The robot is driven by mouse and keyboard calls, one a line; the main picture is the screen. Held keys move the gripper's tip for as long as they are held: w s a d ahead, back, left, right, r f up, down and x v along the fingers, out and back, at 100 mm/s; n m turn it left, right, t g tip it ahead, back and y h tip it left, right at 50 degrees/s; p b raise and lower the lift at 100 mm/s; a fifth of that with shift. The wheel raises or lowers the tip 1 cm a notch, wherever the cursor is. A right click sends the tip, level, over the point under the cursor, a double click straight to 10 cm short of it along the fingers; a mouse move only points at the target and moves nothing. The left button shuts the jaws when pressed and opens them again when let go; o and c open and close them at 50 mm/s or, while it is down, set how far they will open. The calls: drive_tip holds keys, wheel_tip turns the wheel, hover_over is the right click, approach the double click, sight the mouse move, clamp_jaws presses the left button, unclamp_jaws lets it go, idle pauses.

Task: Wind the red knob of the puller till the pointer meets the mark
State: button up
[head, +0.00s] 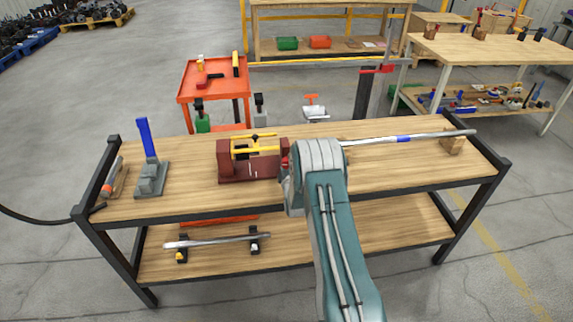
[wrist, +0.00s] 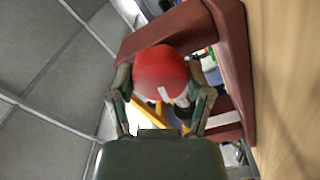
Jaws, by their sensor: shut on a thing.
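The puller (head: 232,169) is a dark red frame with yellow parts inside, standing on the middle of the wooden bench. Its frame (wrist: 226,30) also fills the right side of the wrist view. The round red knob (wrist: 158,70) sits between the two fingers of my gripper (wrist: 162,88), which is shut on it. A small white patch shows on the knob's lower edge. In the head view my gripper (head: 286,168) is at the puller's right end, mostly hidden by my arm. I cannot make out the pointer or the mark.
A blue-handled grey jack (head: 150,175) stands to the left on the bench. A long metal bar (head: 410,137) reaches right to a wooden block (head: 452,145). A red cart (head: 215,82) with tools stands behind. The bench top (head: 400,180) is clear at front right.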

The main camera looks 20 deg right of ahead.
drive_tip(key=shift+s+d+f, duration=0.1)
drive_tip(key=shift+s+f, duration=0.1)
drive_tip(key=shift+f, duration=0.2)
drive_tip(key=o, duration=1.1)
drive_tip(key=shift+o, duration=0.2)
drive_tip(key=shift+w, duration=0.1)
drive_tip(key=shift+r, duration=0.15)
drive_tip(key=v, duration=1.1)
drive_tip(key=shift+s, duration=0.4)
